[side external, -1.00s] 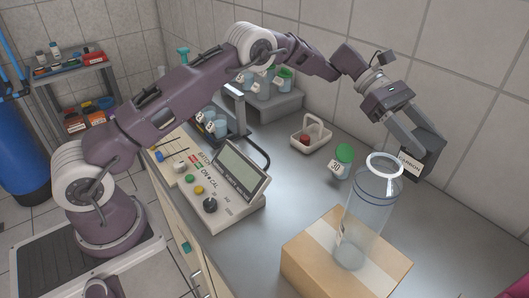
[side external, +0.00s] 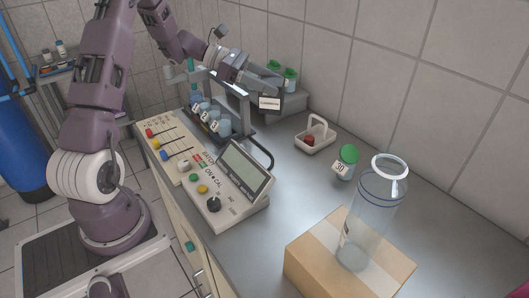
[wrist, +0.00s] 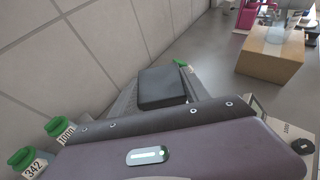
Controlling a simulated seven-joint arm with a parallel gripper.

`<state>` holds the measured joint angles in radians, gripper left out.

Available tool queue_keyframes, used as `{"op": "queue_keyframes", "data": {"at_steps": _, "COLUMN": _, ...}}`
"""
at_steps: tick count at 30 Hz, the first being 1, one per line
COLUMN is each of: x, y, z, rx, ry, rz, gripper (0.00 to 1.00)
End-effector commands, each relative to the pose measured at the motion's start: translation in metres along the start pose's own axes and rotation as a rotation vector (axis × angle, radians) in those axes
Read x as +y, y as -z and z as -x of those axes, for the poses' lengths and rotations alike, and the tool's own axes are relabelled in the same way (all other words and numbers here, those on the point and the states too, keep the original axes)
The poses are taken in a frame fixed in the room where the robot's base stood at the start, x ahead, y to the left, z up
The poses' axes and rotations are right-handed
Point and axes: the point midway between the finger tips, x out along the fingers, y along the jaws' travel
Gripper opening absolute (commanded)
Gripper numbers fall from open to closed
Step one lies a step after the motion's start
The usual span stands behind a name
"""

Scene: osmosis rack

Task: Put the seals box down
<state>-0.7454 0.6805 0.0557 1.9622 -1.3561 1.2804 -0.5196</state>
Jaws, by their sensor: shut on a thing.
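The seals box is a small dark box (side external: 270,109) with a white label on its face. My gripper (side external: 264,91) is shut on it, above the back of the counter near the raised grey step. In the wrist view the dark box (wrist: 162,87) sits at the end of my gripper. The label's text is too small to read surely. I cannot tell the exact gap between the box and the surface below it.
Green-capped bottles (side external: 290,76) stand behind the box. A rack with blue-tinted cups (side external: 210,119) and a control panel (side external: 237,185) lie to the left. A white basket (side external: 316,137), a green-capped jar (side external: 346,165) and a glass cylinder (side external: 366,215) on a carton (side external: 310,258) stand rightward. Counter between is clear.

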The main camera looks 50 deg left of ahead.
Motion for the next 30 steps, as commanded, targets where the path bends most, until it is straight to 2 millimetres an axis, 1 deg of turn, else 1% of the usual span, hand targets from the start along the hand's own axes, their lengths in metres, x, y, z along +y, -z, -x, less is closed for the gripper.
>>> {"op": "queue_keyframes", "data": {"at_steps": 1, "x": -0.001, "y": 0.003, "z": 0.010, "rx": 0.000, "ry": -0.022, "rz": 0.010, "gripper": 0.07}}
{"op": "queue_keyframes", "data": {"at_steps": 3, "x": -0.003, "y": 0.008, "z": 0.020, "rx": 0.000, "ry": -0.047, "rz": 0.021, "gripper": 0.07}}
{"op": "queue_keyframes", "data": {"at_steps": 6, "x": -0.003, "y": 0.025, "z": 0.011, "rx": -0.001, "ry": -0.041, "rz": 0.023, "gripper": 0.07}}
{"op": "queue_keyframes", "data": {"at_steps": 8, "x": -0.003, "y": 0.032, "z": 0.008, "rx": 0.000, "ry": -0.041, "rz": 0.022, "gripper": 0.07}}
{"op": "queue_keyframes", "data": {"at_steps": 9, "x": -0.003, "y": 0.040, "z": 0.004, "rx": 0.000, "ry": -0.040, "rz": 0.022, "gripper": 0.07}}
{"op": "queue_keyframes", "data": {"at_steps": 14, "x": -0.003, "y": 0.058, "z": -0.004, "rx": 0.000, "ry": -0.040, "rz": 0.021, "gripper": 0.07}}
{"op": "queue_keyframes", "data": {"at_steps": 18, "x": -0.003, "y": 0.090, "z": -0.017, "rx": 0.000, "ry": -0.038, "rz": 0.023, "gripper": 0.07}}
{"op": "queue_keyframes", "data": {"at_steps": 23, "x": -0.003, "y": 0.115, "z": -0.028, "rx": 0.000, "ry": -0.039, "rz": 0.021, "gripper": 0.07}}
{"op": "queue_keyframes", "data": {"at_steps": 27, "x": -0.003, "y": 0.140, "z": -0.038, "rx": 0.000, "ry": -0.040, "rz": 0.021, "gripper": 0.07}}
{"op": "queue_keyframes", "data": {"at_steps": 30, "x": -0.003, "y": 0.146, "z": -0.040, "rx": 0.000, "ry": -0.040, "rz": 0.018, "gripper": 0.07}}
